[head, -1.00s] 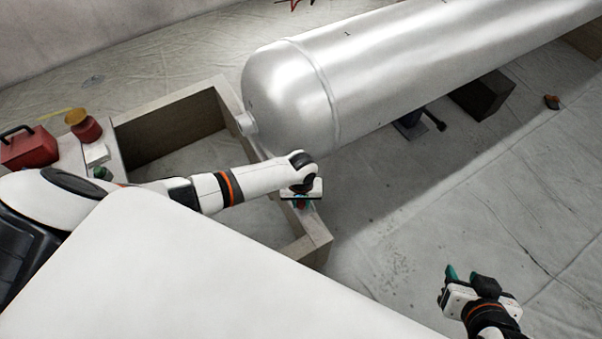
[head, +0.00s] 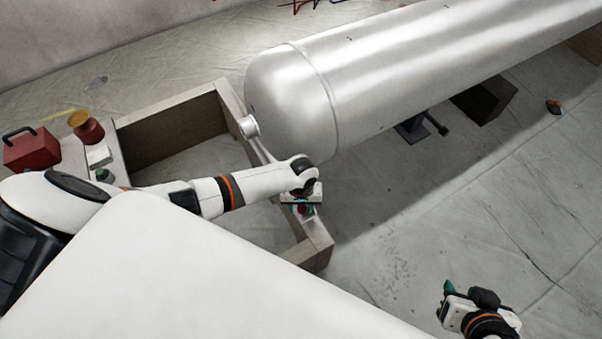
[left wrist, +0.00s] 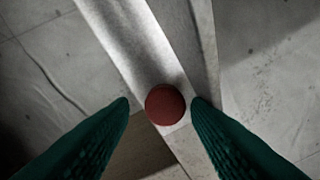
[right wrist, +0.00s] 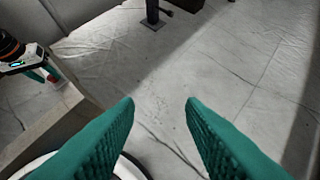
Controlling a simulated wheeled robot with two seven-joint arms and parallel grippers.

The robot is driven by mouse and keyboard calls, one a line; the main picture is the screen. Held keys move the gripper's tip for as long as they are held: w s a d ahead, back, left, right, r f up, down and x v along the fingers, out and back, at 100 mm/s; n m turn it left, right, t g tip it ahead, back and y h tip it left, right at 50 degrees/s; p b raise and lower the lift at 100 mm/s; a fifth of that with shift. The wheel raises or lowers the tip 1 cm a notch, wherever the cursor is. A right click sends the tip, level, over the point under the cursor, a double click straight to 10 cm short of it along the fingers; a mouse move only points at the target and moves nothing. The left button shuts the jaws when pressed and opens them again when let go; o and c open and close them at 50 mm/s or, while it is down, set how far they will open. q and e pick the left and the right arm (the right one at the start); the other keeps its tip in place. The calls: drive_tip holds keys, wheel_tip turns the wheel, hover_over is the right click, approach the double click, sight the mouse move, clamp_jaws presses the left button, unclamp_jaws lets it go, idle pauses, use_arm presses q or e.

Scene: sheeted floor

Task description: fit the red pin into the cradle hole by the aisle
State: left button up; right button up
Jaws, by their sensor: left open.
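The red pin (head: 304,210) is at the near right end of the cradle's wooden beam (head: 313,240). In the left wrist view its round red head (left wrist: 165,104) is seen from above, over the pale beam top. My left gripper (head: 301,204) is open, with a green fingertip on either side of the pin head. A gap shows at the left finger; the right finger is very near the head. The hole is not visible, and I cannot tell how deep the pin sits. My right gripper (right wrist: 160,104) is open and empty over the floor at right.
A large silver tank (head: 390,80) rests above the cradle. A red toolbox (head: 32,149), a red pot (head: 88,130) and small items stand at the far left. A dark block (head: 485,100) and a jack (head: 412,130) lie under the tank. The floor at right is mostly clear.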

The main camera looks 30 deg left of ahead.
sight(305, 207)
use_arm(q)
drive_tip(key=r, duration=0.1)
drive_tip(key=r+p, duration=0.1)
drive_tip(key=r, duration=0.1)
drive_tip(key=w+r+p, duration=0.1)
drive_tip(key=shift+d+r, duration=0.35)
drive_tip(key=shift+r, duration=0.05)
wheel_tip(305, 207, up, 4)
drive_tip(key=shift+s+a+f+p, duration=0.1)
drive_tip(key=shift+s+f+p, duration=0.1)
drive_tip(key=shift+p, duration=0.75)
use_arm(e)
drive_tip(key=s+d+g+h, duration=0.1)
drive_tip(key=s+d+g, duration=0.25)
drive_tip(key=s, duration=0.35)
use_arm(q)
drive_tip(key=shift+s+a+r+p, duration=0.1)
drive_tip(key=shift+r+p, duration=0.2)
drive_tip(key=shift+r, duration=0.55)
drive_tip(key=shift+s+a+r+p, duration=0.1)
drive_tip(key=shift+r+p, duration=0.2)
drive_tip(key=shift+r, duration=0.55)
use_arm(e)
wheel_tip(305, 207, down, 6)
drive_tip(key=w+a+g, duration=0.1)
drive_tip(key=w, duration=0.1)
drive_tip(key=shift+a, duration=0.25)
